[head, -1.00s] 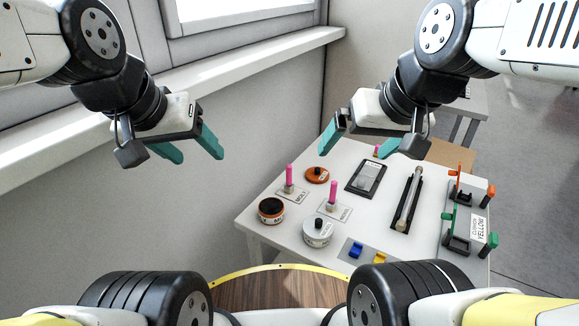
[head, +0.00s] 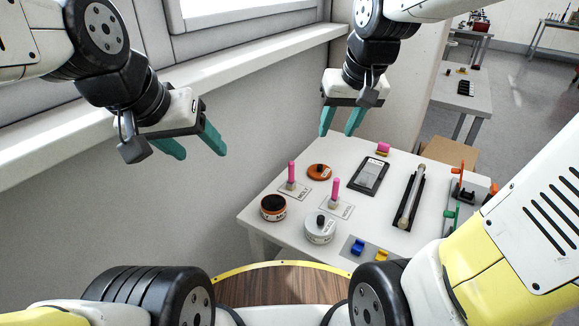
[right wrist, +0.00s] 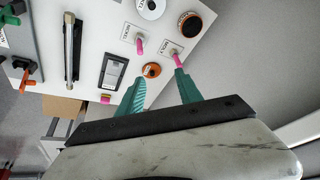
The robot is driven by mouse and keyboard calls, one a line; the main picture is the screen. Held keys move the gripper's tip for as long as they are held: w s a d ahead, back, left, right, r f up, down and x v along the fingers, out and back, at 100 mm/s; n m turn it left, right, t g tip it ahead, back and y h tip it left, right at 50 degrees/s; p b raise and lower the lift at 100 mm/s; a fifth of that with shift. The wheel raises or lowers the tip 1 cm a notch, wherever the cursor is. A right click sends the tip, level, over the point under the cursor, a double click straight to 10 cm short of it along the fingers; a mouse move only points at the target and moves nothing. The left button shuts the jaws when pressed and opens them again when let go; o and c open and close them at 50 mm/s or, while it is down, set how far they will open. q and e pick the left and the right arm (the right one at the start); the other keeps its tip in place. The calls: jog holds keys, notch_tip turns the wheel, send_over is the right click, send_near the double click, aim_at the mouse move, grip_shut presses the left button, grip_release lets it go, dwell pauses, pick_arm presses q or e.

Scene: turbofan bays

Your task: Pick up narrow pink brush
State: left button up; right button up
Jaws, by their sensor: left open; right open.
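Two upright pink brushes stand in holders on the white table: the left one (head: 291,172) on a labelled card and the right one (head: 335,190) on another card. I cannot tell for sure which is the narrow one. Both also show in the right wrist view, one (right wrist: 178,60) beside a green fingertip and one (right wrist: 139,46) further left. My right gripper (head: 341,122) is open and empty, fingers down, above the table's back left. In its own view (right wrist: 160,80) it is apart from both brushes. My left gripper (head: 200,151) is open and empty, left of the table.
An orange lid (head: 319,171), a dark jar (head: 273,207) and a silver tin (head: 321,228) stand close to the brushes. A dark tray (head: 371,175), a rod in a black cradle (head: 411,203) and blue and yellow clips are further right. A wall and window sill (head: 240,62) bound the left.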

jog(key=w+a+f+g, duration=0.2)
jog(key=w+a+f, duration=0.2)
jog(key=w+f, duration=0.4)
jog(key=n+h, duration=0.1)
send_over(291, 170)
jog(key=d, duration=0.1)
jog(key=shift+g, duration=0.4)
jog(key=f, duration=0.7)
jog(key=shift+w, duration=0.3)
jog(key=f, duration=0.5)
jog(key=a+f, duration=0.1)
jog(key=f, duration=0.2)
jog(key=shift+w+f, duration=0.15)
jog(key=shift+w, duration=0.2)
jog(key=shift+c, duration=0.4)
grip_shut()
